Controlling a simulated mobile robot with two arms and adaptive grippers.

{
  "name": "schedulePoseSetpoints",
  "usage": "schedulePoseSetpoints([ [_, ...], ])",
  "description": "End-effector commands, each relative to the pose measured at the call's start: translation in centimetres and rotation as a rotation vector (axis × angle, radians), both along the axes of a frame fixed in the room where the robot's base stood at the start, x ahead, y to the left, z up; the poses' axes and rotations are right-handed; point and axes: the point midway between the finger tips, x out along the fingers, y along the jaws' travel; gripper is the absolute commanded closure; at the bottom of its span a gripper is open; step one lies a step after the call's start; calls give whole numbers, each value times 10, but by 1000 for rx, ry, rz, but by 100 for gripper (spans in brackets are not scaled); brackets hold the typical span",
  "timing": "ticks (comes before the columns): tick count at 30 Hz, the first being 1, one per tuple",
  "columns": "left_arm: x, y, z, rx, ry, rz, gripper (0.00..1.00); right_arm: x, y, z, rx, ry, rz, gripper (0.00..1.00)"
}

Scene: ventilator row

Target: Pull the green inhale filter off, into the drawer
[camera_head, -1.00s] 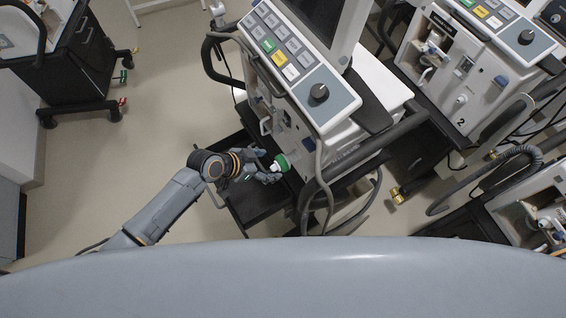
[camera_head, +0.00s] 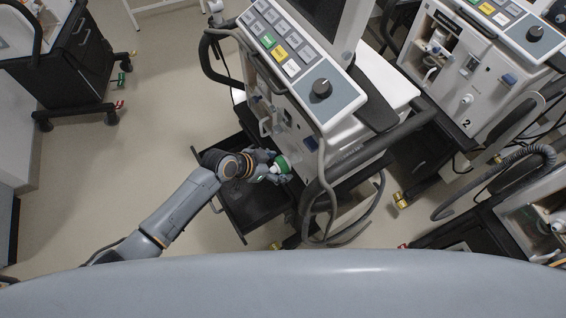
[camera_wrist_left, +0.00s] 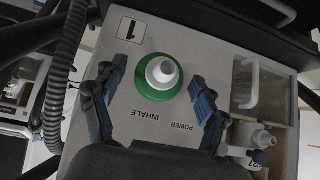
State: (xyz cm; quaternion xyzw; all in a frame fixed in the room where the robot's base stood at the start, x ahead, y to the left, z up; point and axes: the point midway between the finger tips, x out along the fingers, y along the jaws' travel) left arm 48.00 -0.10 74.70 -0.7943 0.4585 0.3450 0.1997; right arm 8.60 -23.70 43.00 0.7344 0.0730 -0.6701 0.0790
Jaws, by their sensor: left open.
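The green inhale filter (camera_head: 281,164) with a white nozzle sits on the front panel of the nearest ventilator (camera_head: 322,100). In the left wrist view the filter (camera_wrist_left: 158,78) is mounted above the word INHALE, beside a label "1". My left gripper (camera_head: 274,167) is at the filter; in the wrist view its two blue-padded fingers (camera_wrist_left: 158,105) stand open on either side, with gaps to the green rim. The open black drawer (camera_head: 247,208) lies below the gripper and forearm, which hide part of it. My right gripper is not in view.
A second ventilator (camera_head: 470,75) marked 2 stands to the right, and a third (camera_head: 545,210) at the right edge. Grey hoses (camera_head: 340,232) hang beside the drawer. A black cart (camera_head: 85,65) stands at upper left. The floor between is clear.

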Motion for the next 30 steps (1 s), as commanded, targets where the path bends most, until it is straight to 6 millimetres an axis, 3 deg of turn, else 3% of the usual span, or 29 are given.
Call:
schedulePoseSetpoints([
  [3, 0, 0, 0, 0, 0, 0, 31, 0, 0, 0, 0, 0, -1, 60],
  [13, 0, 0, 0, 0, 0, 0, 98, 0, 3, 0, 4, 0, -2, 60],
  [30, -3, 6, -1, 2, 2, -1, 100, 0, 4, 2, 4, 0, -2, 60],
])
